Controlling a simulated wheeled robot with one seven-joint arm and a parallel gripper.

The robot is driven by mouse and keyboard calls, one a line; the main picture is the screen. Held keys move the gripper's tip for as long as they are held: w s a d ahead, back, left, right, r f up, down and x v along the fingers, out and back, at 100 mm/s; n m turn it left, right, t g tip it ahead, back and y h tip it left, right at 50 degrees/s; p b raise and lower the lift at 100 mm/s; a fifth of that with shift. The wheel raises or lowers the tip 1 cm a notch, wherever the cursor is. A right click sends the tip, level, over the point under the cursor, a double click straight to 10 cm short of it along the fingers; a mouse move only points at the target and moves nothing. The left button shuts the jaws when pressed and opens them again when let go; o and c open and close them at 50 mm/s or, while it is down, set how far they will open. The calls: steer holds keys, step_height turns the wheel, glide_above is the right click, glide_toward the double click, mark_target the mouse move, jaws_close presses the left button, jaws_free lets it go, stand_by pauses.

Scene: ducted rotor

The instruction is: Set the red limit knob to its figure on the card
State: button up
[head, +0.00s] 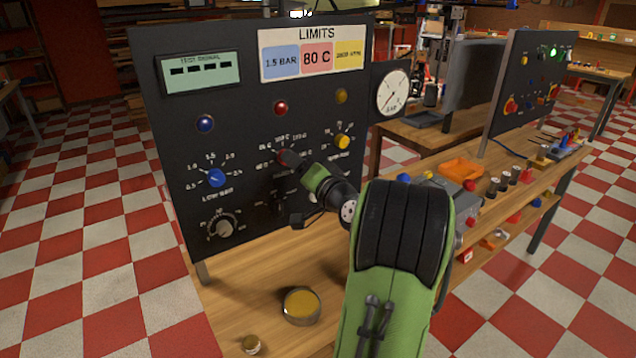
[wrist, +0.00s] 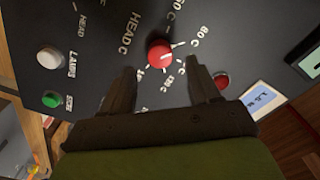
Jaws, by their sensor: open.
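The limits card (head: 316,49) on the panel shows 1.5 BAR on blue, 80 C on red and a yellow figure in RPM. The red limit knob (wrist: 160,54) shows in the wrist view, with temperature labels around it.
The panel also has a blue knob (head: 216,177), a yellow knob (head: 343,141), a grey knob (head: 224,228) and a red lamp (head: 280,108). A gauge (head: 392,94) is at its right. A round yellow-topped tin (head: 301,306) stands on the bench below.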

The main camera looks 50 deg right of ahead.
steer(key=b+v, duration=0.1)
steer(key=v, duration=1.1)
steer(key=shift+b, duration=0.3)
